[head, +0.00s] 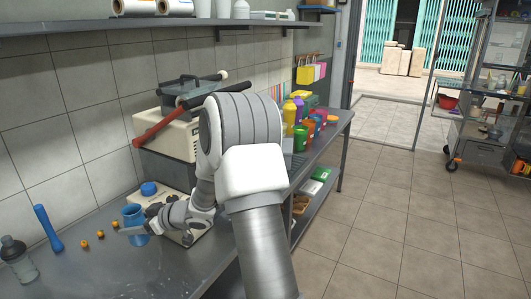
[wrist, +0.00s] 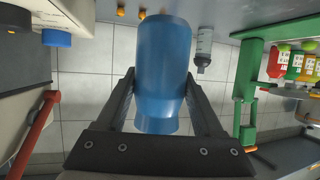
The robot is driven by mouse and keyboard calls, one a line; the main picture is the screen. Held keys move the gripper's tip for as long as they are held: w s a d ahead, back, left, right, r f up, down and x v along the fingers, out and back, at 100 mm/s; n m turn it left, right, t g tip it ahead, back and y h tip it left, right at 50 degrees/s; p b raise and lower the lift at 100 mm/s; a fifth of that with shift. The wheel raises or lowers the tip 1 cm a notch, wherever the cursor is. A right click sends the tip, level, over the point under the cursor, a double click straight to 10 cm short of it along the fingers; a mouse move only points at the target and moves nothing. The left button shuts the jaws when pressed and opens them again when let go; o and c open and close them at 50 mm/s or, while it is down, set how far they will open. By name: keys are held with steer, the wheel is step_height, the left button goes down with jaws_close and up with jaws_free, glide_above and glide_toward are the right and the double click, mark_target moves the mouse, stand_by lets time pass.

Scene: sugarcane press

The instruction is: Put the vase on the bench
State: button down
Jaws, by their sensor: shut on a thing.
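The blue vase (head: 134,216) is at my gripper (head: 129,230) over the left part of the grey metal bench (head: 115,272). In the wrist view, the vase (wrist: 163,75) lies between the two dark fingers of my gripper (wrist: 163,82), one on each side, and they are shut on it. I cannot tell whether the vase's base touches the bench. My arm hides part of the bench's middle.
Small orange-brown balls (head: 85,244), a blue upright object (head: 48,228) and a clear bottle (head: 18,260) stand left of the vase. A pale press with a red handle (head: 157,128) stands behind. Colourful bottles (head: 290,117) stand farther right. The bench front is clear.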

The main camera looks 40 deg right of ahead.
steer(key=d, duration=0.4)
steer(key=b, duration=0.5)
glide_above(158, 291)
step_height(158, 291, down, 6)
steer(key=f, duration=0.1)
steer(key=shift+f+n+y+b, duration=0.35)
steer(key=shift+f+b, duration=0.3)
steer(key=shift+f, duration=1.05)
steer(key=shift+f, duration=0.15)
jaws_free()
